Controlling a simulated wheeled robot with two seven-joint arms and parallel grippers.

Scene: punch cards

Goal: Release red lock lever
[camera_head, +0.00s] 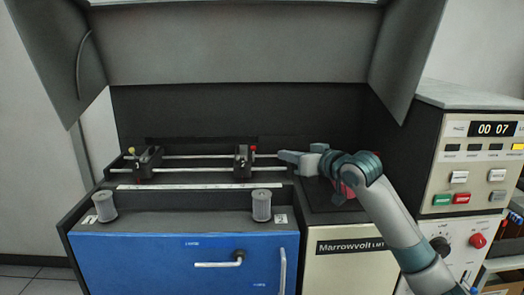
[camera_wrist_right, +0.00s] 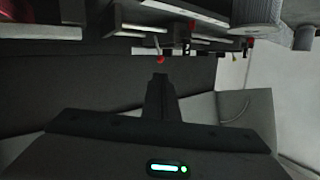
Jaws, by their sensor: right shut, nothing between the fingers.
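The red lock lever (camera_head: 253,148) is a small red knob on the right side of a dark carriage (camera_head: 243,160) that sits on two pale rails. The red knob also shows in the right wrist view (camera_wrist_right: 160,60), just beyond the fingertips. My right gripper (camera_head: 284,156) is shut and empty, to the right of the knob and pointing left at it. In the right wrist view its closed fingers (camera_wrist_right: 160,80) stop short of the knob with a small gap. My left gripper is not in view.
A second dark carriage (camera_head: 147,160) with a yellow knob (camera_head: 131,150) stands at the left of the rails. Two grey cylinders (camera_head: 104,206) (camera_head: 262,206) stand on the front ledge. A raised hood (camera_head: 235,45) hangs above. A control panel (camera_head: 470,170) is at the right.

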